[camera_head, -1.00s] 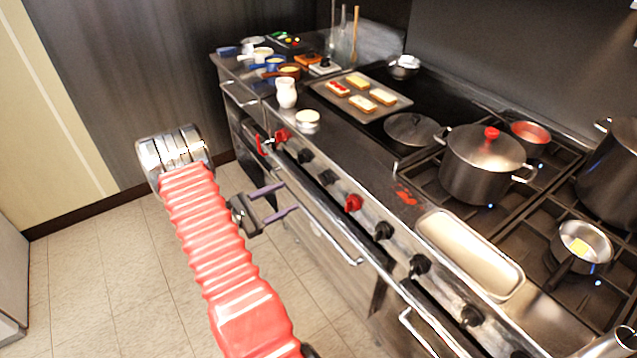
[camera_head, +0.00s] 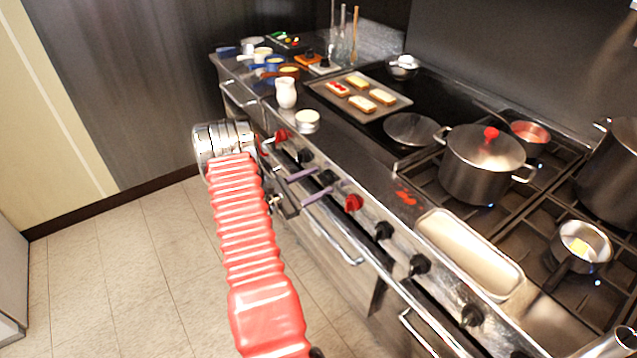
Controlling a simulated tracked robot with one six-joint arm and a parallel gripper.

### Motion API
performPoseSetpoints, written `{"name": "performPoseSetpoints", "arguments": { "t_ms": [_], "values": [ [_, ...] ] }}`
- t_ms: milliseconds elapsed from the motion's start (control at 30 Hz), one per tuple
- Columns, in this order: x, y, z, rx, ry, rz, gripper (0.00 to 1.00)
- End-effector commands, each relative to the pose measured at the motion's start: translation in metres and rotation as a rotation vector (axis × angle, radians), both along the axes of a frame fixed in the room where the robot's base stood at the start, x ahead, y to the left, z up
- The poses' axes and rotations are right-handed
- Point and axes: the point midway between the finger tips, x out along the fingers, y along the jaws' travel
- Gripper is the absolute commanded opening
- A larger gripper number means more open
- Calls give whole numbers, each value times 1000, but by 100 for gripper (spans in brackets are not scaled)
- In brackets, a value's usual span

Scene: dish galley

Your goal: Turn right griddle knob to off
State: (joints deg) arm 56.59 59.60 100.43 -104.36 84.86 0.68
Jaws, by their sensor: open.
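A row of knobs runs along the stove's front panel. A red knob (camera_head: 282,135) is at the far left, followed by a black knob (camera_head: 304,156), another black knob (camera_head: 328,177) and a second red knob (camera_head: 353,203). Which one is the right griddle knob is not marked. My gripper (camera_head: 325,180) is open, with two purple fingers pointing right at the panel. In the picture the second black knob lies between the fingertips; I cannot tell whether they touch it. The dark griddle (camera_head: 432,86) is above the panel.
More black knobs (camera_head: 383,230) follow to the right. A front rail (camera_head: 340,245) runs below the panel near my gripper. A white jar (camera_head: 286,93), a tray of pastries (camera_head: 392,108) and a lidded pot (camera_head: 482,170) stand on top. The floor at left is clear.

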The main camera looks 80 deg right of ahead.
Motion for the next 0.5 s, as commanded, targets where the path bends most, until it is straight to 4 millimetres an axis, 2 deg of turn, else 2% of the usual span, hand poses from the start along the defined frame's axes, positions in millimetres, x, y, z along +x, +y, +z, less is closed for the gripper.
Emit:
{"name": "performPoseSetpoints", "arguments": {
  "t_ms": [133,400,500],
  "values": [
    [-6,-7,0,1,-1,-1,58],
    [-7,-8,0,1,-1,0,58],
    [-6,-8,0,1,-1,0,52]
  ]
}}
